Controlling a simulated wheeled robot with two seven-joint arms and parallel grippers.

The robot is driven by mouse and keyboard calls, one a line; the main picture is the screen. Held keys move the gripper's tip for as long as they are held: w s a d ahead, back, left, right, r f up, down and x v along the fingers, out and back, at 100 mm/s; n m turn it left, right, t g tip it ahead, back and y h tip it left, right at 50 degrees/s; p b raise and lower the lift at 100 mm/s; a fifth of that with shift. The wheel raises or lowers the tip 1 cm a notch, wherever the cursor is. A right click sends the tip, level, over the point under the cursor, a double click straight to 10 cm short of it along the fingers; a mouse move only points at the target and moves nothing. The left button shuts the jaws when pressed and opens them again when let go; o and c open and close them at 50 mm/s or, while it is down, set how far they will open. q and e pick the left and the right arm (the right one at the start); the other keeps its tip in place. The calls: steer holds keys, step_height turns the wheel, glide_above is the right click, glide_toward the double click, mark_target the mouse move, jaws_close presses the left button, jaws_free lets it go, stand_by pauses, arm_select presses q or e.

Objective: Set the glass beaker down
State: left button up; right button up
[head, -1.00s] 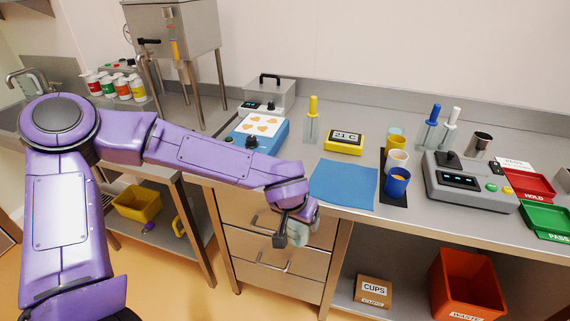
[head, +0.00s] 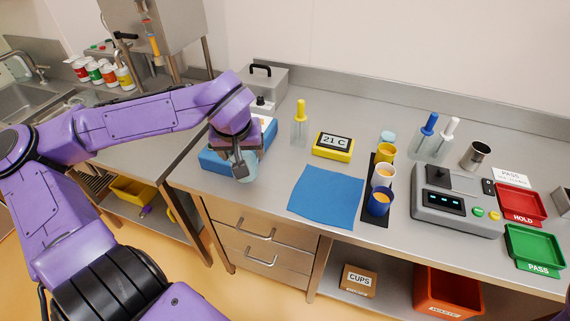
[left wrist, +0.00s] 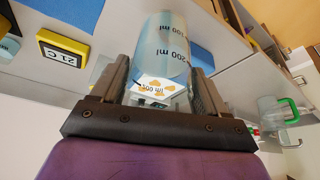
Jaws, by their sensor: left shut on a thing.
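My left gripper (head: 238,163) is shut on the glass beaker (head: 246,172) and holds it by the front right of the blue device (head: 213,160). In the left wrist view the clear bluish beaker (left wrist: 165,48) sits between the two fingers, with dark "200 ml" marks on its wall. I cannot tell whether its base touches the worktop. The device's white top with orange shapes is mostly hidden by my arm in the head view. My right gripper is not in view.
A blue mat (head: 327,197) lies on the worktop (head: 275,195) to the right. Cups stand on a black strip (head: 374,212). The worktop between device and mat is clear.

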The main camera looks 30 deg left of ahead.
arm_select(q)
steer(key=shift+w+d+f+b, duration=0.4)
steer(key=shift+w+f+b, duration=0.1)
steer(key=shift+w+f, duration=1.5)
steer(key=shift+w+d+f+b, duration=0.35)
steer(key=shift+w+f+b, duration=0.15)
steer(key=shift+w+f, duration=1.5)
steer(key=shift+w+d+f+b, duration=0.4)
steer(key=shift+w+f+b, duration=0.1)
steer(key=shift+w+f, duration=1.5)
steer(key=shift+s+f, duration=0.15)
steer(key=shift+s, duration=0.05)
steer(key=o, duration=1.2)
steer(key=shift+f, duration=0.1)
steer(key=shift+o, duration=0.2)
steer(key=shift+r, duration=0.4)
steer(key=v, duration=1.1)
steer(key=shift+s+r, duration=0.2)
steer(key=shift+d, duration=0.15)
